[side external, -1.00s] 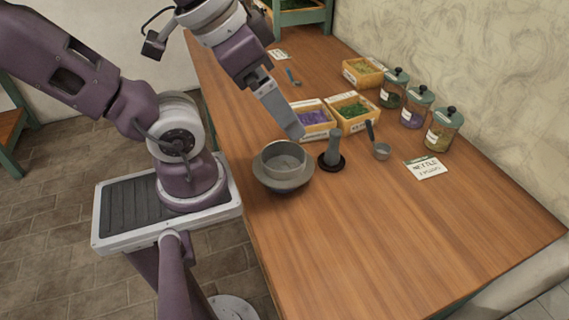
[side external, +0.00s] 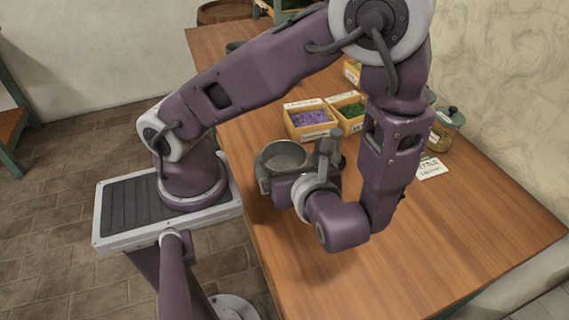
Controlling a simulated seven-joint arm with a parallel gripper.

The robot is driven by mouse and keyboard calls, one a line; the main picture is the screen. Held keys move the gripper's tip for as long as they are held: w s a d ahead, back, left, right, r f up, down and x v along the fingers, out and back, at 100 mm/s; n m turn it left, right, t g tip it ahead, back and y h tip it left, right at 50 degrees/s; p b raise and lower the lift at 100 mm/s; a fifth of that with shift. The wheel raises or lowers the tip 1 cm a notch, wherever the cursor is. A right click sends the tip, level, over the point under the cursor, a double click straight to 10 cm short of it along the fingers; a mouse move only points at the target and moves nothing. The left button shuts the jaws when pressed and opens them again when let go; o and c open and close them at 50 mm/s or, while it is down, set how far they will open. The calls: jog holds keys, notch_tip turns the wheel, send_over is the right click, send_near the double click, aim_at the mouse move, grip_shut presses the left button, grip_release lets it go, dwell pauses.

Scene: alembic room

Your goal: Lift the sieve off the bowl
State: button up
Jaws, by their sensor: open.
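The grey round sieve (side external: 284,153) sits on the bowl near the table's left edge, with its upper rim and inside showing. The bowl under it is mostly hidden behind my gripper and wrist in the side view. My gripper (side external: 272,182) is low at the near side of the sieve and bowl, reaching in from the right. One grey finger shows at their left side; the other is hidden. The jaws are open, and I cannot tell whether they touch the rim.
A wooden box of purple herb (side external: 309,120) and a box of green herb (side external: 350,108) stand behind. A lidded jar (side external: 446,128) and a written card (side external: 431,168) are to the right. The table's front right (side external: 450,245) is clear.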

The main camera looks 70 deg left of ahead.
aim_at(280, 148)
jog(key=shift+w+a+f+m+t+y, duration=0.15)
jog(key=shift+a+f+m+t, duration=0.05)
jog(key=shift+f+m, duration=0.15)
jog(key=shift+w+a+f+m+t+y, duration=0.1)
jog(key=shift+a+f+m+t+y, duration=0.1)
jog(key=shift+f+m, duration=0.15)
jog(key=x, duration=0.6)
jog(key=shift+f, duration=0.2)
jog(key=shift+r, duration=0.1)
jog(key=c, duration=1.1)
